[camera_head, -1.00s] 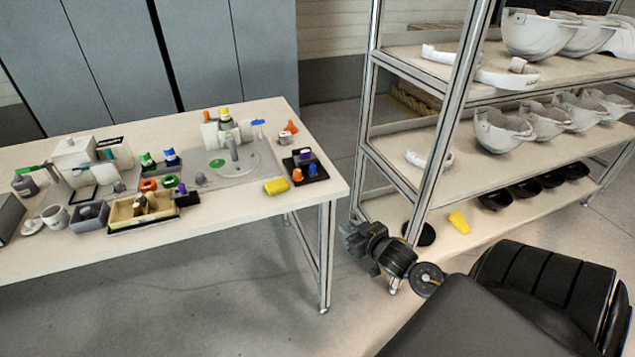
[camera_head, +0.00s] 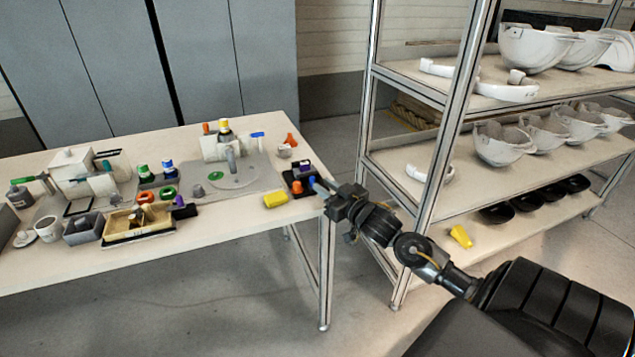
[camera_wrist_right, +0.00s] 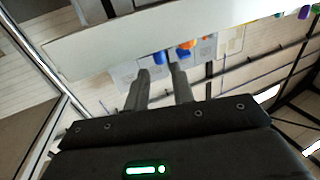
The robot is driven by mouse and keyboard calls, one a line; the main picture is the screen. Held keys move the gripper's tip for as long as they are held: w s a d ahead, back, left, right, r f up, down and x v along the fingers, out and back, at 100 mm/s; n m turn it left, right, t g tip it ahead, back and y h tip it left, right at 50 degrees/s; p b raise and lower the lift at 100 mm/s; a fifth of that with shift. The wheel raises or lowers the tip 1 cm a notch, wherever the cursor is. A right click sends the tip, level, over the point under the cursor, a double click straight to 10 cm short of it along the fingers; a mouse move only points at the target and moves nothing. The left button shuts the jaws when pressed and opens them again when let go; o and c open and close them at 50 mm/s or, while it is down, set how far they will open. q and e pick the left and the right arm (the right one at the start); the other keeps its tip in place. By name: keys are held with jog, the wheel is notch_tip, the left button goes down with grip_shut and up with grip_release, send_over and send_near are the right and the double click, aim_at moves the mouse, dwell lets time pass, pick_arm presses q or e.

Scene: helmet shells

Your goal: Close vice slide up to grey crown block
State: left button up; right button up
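I cannot make out for certain which piece is the vice slide. A grey base plate (camera_head: 262,180) on the table carries a white block (camera_head: 214,148), a round disc and an upright grey pin (camera_head: 231,160). A small grey block (camera_head: 197,190) at its left end may be the grey crown block; its shape is too small to tell. My right gripper (camera_head: 318,186) is at the table's right end, beside a black tray, with the plate to its left. In the right wrist view its two fingers (camera_wrist_right: 161,70) are apart with nothing held. My left gripper is out of view.
The black tray (camera_head: 291,186) holds orange, blue and purple pieces. The shelf rack (camera_head: 432,150) with helmet shells is close on the right.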

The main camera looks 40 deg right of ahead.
aim_at(314, 179)
jog(key=shift+w, duration=1.8)
grip_shut()
